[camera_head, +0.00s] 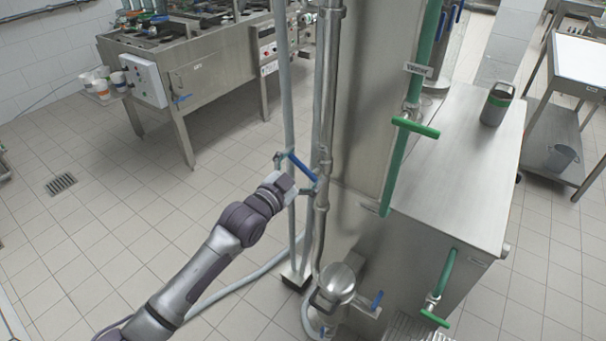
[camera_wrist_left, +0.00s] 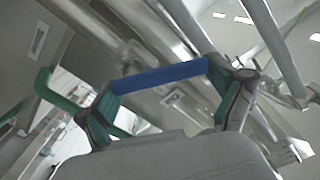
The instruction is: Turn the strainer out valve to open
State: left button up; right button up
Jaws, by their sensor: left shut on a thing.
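A blue valve handle (camera_head: 303,168) sits on the vertical pipes left of the tall steel tank. My left gripper (camera_head: 298,174) is at this handle, with one finger near each end of it. In the left wrist view the blue handle (camera_wrist_left: 160,76) spans between the two fingers of the left gripper (camera_wrist_left: 168,92), which are shut on it lengthwise. I cannot read a label naming this valve. My right gripper is not in view.
A rounded steel vessel (camera_head: 338,281) and another blue handle (camera_head: 377,299) stand low by the tank (camera_head: 372,90). Green valve handles (camera_head: 416,127) are on its right. A steel machine (camera_head: 205,75) stands at the back left.

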aim_at(324, 159)
pick_arm(q)
jog(key=m, duration=0.4)
jog(key=d+r+m, duration=0.1)
jog(key=m, duration=0.1)
jog(key=shift+s+d+m, duration=0.1)
jog(key=shift+s+m, duration=0.2)
jog(key=shift+s, duration=0.1)
jog(key=shift+s+d+m, duration=0.15)
jog(key=shift+d+m, duration=0.05)
jog(key=shift+m, duration=0.75)
jog(key=shift+s+d+m, duration=0.15)
jog(key=shift+m, duration=0.75)
jog(key=shift+s+d+m, duration=0.15)
jog(key=shift+d+m, duration=0.05)
jog(key=shift+m, duration=0.75)
jog(key=shift+f, duration=0.1)
jog(key=o, duration=1.3)
jog(key=v, duration=1.2)
